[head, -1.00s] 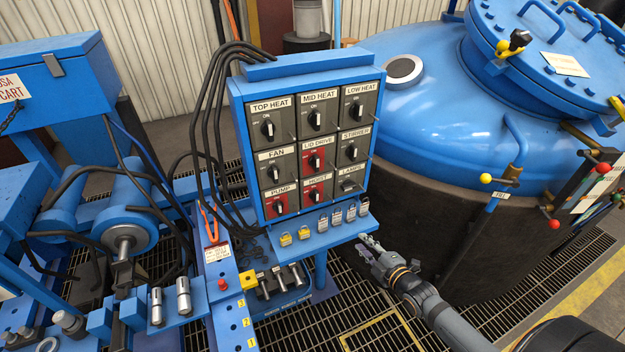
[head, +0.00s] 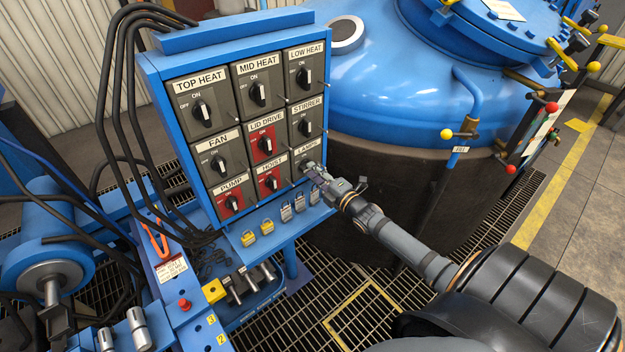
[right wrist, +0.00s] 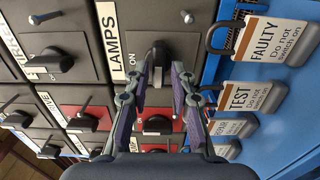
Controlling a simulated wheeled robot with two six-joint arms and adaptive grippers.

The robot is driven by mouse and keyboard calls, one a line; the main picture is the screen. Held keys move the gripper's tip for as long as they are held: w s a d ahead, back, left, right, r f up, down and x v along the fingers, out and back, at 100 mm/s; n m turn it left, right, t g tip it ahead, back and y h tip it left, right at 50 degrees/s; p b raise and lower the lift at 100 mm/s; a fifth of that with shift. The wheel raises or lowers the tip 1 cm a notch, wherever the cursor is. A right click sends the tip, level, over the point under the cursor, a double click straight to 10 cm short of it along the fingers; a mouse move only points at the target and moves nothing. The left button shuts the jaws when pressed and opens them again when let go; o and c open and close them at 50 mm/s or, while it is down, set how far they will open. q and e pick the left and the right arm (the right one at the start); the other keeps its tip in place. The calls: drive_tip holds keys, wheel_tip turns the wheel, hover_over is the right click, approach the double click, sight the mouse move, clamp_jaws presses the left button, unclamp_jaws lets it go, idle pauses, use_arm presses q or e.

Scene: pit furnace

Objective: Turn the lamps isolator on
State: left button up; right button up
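The lamps isolator (head: 306,151) is the lowest switch in the right column of the blue panel, its label readable. In the head view my right gripper (head: 312,168) is in front of it and hides most of its knob. In the right wrist view the lamps knob (right wrist: 159,54) is black, with its handle lying across the panel rather than towards the ON mark. My right gripper (right wrist: 163,72) is open, one fingertip on either side of the handle. I cannot tell whether they touch it. My left gripper is not in view.
Other isolators surround it, including the stirrer (head: 305,124) above and the red hoist (head: 269,181) to the left. Tagged padlocks (head: 286,213) hang along the shelf close below my gripper. The big blue vessel (head: 390,85) stands to the right.

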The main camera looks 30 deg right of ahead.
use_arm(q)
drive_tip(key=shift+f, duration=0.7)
use_arm(e)
drive_tip(key=shift+w+r, duration=0.1)
drive_tip(key=shift+w, duration=0.55)
clamp_jaws()
